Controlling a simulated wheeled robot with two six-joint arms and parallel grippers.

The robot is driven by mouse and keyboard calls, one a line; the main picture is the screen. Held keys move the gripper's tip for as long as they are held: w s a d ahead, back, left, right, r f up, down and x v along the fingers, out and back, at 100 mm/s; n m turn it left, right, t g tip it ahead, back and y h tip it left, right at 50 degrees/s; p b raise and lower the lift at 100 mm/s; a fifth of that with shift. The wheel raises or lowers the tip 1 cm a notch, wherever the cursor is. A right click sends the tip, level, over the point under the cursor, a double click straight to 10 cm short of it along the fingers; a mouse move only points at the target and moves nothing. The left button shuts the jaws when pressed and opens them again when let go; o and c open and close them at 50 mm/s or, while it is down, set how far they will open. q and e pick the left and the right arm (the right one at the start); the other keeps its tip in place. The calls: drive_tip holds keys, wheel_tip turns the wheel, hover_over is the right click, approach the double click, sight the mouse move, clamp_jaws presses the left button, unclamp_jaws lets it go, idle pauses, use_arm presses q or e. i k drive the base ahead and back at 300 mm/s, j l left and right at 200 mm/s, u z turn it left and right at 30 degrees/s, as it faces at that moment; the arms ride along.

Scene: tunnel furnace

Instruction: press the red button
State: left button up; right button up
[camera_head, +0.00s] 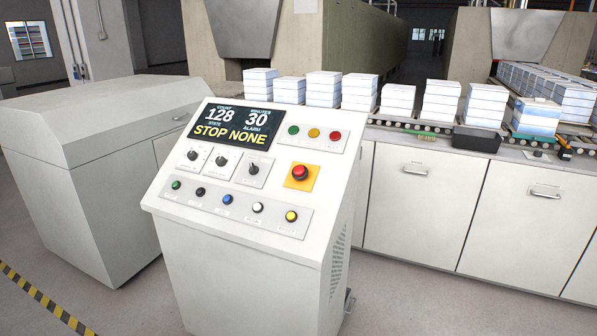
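A large red mushroom button (301,173) sits on a yellow square plate (300,184) on the right side of the sloped panel of a white control console (250,265). A smaller red round light or button (335,136) sits in the row at the panel's upper right, beside a yellow one (314,133) and a green one (293,130). The console display (230,124) reads 128, 30 and "STOP NONE". Neither of my grippers shows in the head view.
Below are three switches (222,162) and a row of several coloured buttons (228,199). A grey-white cabinet (90,150) stands left. Behind runs a cabinet counter (410,205) with a conveyor and white stacks (397,102). A black box (477,139) sits there. Floor in front looks clear.

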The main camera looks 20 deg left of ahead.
sight(300, 170)
drive_tip(key=i+j, duration=0.1)
drive_tip(key=j, duration=0.4)
drive_tip(key=i+j, duration=0.1)
drive_tip(key=j, duration=0.35)
drive_tip(key=i+j, duration=0.15)
drive_tip(key=j, duration=0.35)
drive_tip(key=i+j, duration=0.1)
drive_tip(key=j, duration=0.4)
